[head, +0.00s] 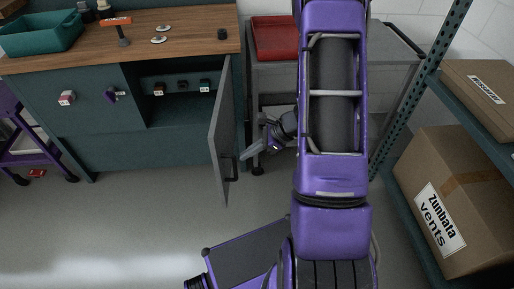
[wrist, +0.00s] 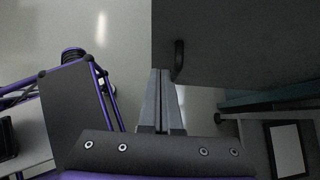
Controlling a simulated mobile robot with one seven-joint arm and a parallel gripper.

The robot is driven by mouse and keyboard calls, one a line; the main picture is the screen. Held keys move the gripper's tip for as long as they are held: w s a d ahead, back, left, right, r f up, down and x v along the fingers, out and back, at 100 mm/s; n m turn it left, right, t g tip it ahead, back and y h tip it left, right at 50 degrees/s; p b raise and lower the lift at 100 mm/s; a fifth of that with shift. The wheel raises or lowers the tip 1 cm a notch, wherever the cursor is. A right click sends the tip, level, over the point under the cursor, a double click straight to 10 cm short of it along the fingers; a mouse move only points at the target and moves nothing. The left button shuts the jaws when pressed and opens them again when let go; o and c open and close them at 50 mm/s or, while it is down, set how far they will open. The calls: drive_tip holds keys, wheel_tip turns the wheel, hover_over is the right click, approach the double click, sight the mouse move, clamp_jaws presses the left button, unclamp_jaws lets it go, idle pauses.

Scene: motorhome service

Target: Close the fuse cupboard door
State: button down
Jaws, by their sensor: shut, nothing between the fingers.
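The fuse cupboard door (head: 221,130) is a grey panel that stands open, swung out from the right side of the cupboard opening (head: 180,105). Its dark handle (head: 232,165) is on the face towards my gripper. My gripper (head: 243,156) is shut and empty, just right of the door. In the wrist view the door (wrist: 235,45) fills the upper right, with its handle (wrist: 179,62) near its left edge. My fingertips (wrist: 160,72) are close to the handle and door edge. I cannot tell whether they touch.
The workbench (head: 190,45) carries a teal bin (head: 42,35) and an orange-handled tool (head: 116,21). A grey table (head: 275,75) with a red tray (head: 275,40) stands to its right. A shelf with cardboard boxes (head: 425,165) is at far right. The floor before the cupboard is clear.

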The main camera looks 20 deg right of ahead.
sight(220, 161)
drive_tip(key=a, duration=0.1)
drive_tip(key=w+a+f, duration=0.1)
drive_tip(key=a, duration=0.1)
drive_tip(key=w+a+f, duration=0.1)
drive_tip(key=shift+w+a, duration=0.1)
drive_tip(key=shift+a, duration=0.2)
drive_tip(key=shift+w+a, duration=0.25)
drive_tip(key=shift+a, duration=0.2)
drive_tip(key=shift+w+a, duration=0.15)
